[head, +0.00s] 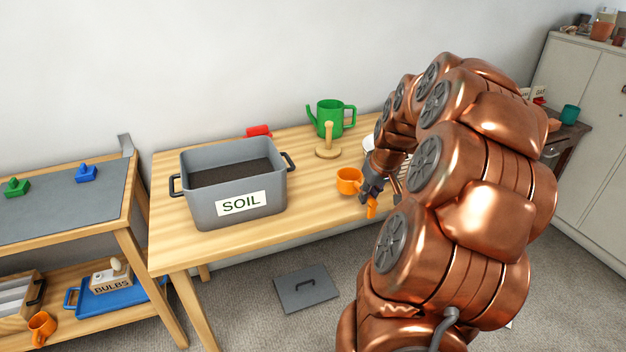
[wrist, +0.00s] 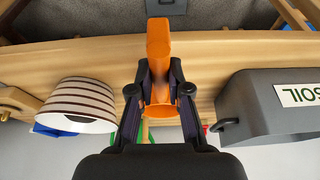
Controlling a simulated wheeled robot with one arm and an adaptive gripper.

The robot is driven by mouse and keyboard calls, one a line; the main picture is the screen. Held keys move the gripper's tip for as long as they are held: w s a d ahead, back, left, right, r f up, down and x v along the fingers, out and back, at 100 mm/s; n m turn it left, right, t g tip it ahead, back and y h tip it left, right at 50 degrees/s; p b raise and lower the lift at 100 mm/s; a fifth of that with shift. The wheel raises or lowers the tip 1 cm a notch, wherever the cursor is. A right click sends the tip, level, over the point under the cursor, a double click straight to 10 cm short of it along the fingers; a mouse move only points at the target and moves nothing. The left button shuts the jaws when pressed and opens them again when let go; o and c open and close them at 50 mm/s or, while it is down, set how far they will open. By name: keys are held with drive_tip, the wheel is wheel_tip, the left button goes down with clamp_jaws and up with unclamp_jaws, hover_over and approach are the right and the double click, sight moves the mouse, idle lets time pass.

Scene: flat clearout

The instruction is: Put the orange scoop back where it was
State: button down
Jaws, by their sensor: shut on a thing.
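The orange scoop (head: 349,181) is in my gripper (head: 372,186), above the right part of the wooden table (head: 225,246), near its front edge. Its round cup is on the left of the jaws and its handle hangs below them in the head view. In the wrist view my gripper (wrist: 160,95) has its fingers on both sides of the orange scoop (wrist: 158,45). I cannot tell whether the scoop touches the table. My arm hides the table's right end. Another orange cup-like thing (head: 42,325) is on the low shelf at the left.
A grey SOIL tub (head: 205,207) stands left of the scoop; a peg stand (head: 328,151), green watering can (head: 328,118) and red thing (head: 258,131) are behind. A striped pot (wrist: 82,100) is near my gripper. A grey lid (head: 306,289) lies on the floor. The table's front middle is clear.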

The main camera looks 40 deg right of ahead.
drive_tip(key=w+d, duration=0.1)
drive_tip(key=w, duration=0.4)
drive_tip(key=w+d+f+p, duration=0.1)
drive_tip(key=w, duration=0.4)
drive_tip(key=w+d+p, duration=0.1)
drive_tip(key=w, duration=0.5)
drive_tip(key=shift+d+f, duration=0.15)
drive_tip(key=shift+f, duration=0.2)
drive_tip(key=shift+f+p, duration=0.3)
drive_tip(key=shift+f, duration=1.5)
drive_tip(key=c, duration=1.1)
unclamp_jaws()
drive_tip(key=b+v, duration=0.1)
drive_tip(key=v, duration=1.1)
